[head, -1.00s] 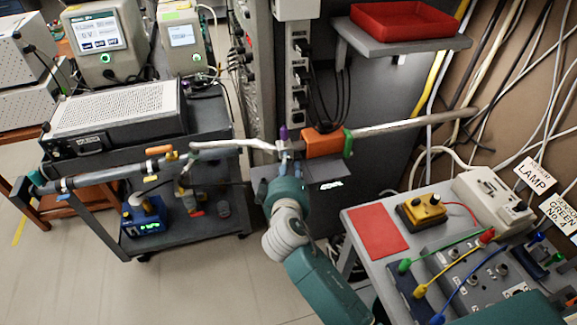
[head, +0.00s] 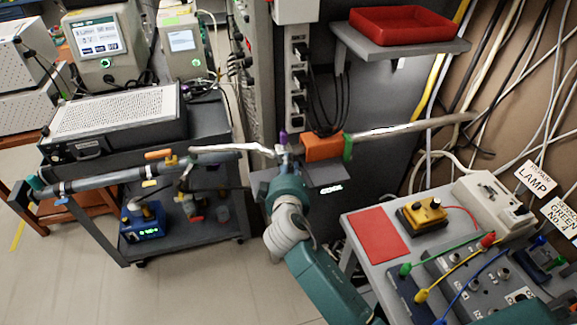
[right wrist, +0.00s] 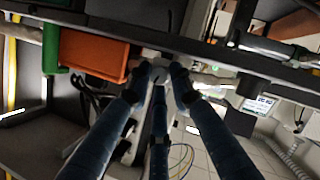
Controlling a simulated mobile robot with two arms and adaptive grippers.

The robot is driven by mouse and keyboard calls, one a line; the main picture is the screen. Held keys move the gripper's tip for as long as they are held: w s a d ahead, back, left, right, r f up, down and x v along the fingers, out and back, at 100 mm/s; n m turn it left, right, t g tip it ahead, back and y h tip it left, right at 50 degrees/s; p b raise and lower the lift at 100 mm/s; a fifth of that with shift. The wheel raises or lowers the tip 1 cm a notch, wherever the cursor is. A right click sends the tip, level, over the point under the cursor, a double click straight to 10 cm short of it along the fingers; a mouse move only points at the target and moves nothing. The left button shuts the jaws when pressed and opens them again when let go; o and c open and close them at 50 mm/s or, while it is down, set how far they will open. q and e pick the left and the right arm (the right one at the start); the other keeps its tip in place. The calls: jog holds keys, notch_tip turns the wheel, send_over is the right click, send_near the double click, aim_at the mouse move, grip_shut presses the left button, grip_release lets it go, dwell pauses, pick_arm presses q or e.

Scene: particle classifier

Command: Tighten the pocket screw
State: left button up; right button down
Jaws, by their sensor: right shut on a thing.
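A long horizontal pipe assembly runs across the head view, with an orange block (head: 322,147), a green collar (head: 348,147) and a small purple-topped fitting (head: 283,137). My right gripper (head: 286,162) is just under the pipe, left of the orange block. In the right wrist view my right gripper (right wrist: 160,76) has its dark blue fingers closed together on a small grey piece below the pipe, which appears to be the pocket screw. The fingers hide most of it. The orange block (right wrist: 93,54) and green collar (right wrist: 50,48) are beside it. My left gripper is not in view.
A grey cart (head: 190,236) with instruments stands at the left under the pipe. A table with a red mat (head: 379,234) and cabled boxes is at the lower right. A shelf (head: 400,50) bears a red tray (head: 401,12). Black cables hang behind the orange block.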

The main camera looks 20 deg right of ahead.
jog(key=m+p, duration=0.1)
jog(key=m+y+p, duration=0.1)
jog(key=p, duration=0.1)
jog(key=shift+d+r+m+g+y, duration=0.1)
jog(key=shift+r+m+g+y, duration=0.05)
jog(key=shift+m+g+y, duration=0.15)
jog(key=shift+d+m+y+p, duration=0.1)
jog(key=shift+m+y+p, duration=0.8)
jog(key=shift+p, duration=0.4)
jog(key=shift+f, duration=0.2)
jog(key=c, duration=1.9)
grip_release()
jog(key=shift+o, duration=0.2)
jog(key=shift+r, duration=0.1)
